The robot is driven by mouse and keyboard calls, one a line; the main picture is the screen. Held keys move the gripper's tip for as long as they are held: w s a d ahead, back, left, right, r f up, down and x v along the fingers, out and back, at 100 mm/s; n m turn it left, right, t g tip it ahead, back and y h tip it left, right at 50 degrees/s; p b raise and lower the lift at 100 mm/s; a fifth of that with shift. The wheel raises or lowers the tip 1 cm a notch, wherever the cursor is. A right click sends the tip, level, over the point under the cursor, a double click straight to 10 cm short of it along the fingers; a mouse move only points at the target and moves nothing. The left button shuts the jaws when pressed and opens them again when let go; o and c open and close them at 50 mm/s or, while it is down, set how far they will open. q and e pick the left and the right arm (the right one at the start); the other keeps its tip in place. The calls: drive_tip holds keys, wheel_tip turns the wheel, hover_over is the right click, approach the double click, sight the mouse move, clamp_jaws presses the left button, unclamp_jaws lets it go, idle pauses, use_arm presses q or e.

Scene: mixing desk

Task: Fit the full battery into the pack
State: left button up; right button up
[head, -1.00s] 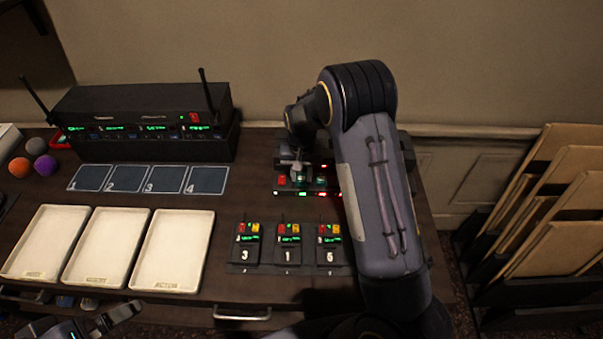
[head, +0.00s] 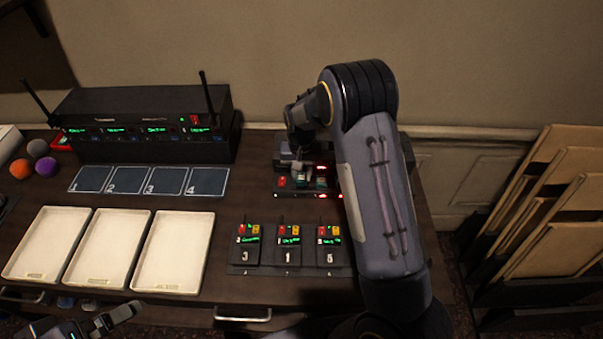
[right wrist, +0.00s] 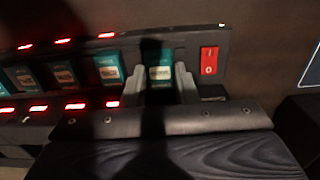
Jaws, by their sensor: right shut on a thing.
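My right gripper (head: 301,176) reaches down over the black charger (head: 286,194) at the back right of the desk. In the right wrist view its two pale fingers (right wrist: 160,82) are shut on a teal-and-white battery (right wrist: 160,73) at the end of the charger's row near the red switch (right wrist: 208,60). I cannot tell whether the battery is still seated. Three black packs (head: 245,246), (head: 288,245), (head: 328,246) stand on a holder marked 3, 1 and 5. My left gripper (head: 113,317) is at the bottom left, and its opening is unclear.
Other teal batteries (right wrist: 109,68) stand in the charger beside red lights. Three cream trays (head: 173,252) lie at left. Numbered dark pads (head: 206,181) lie before a receiver rack (head: 145,144) with antennas. Bare desk lies between the trays and packs.

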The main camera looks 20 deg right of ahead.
drive_tip(key=shift+r+p, duration=1.2)
drive_tip(key=shift+r, duration=0.8)
use_arm(q)
wheel_tip(320, 180, up, 3)
drive_tip(key=shift+f, duration=0.2)
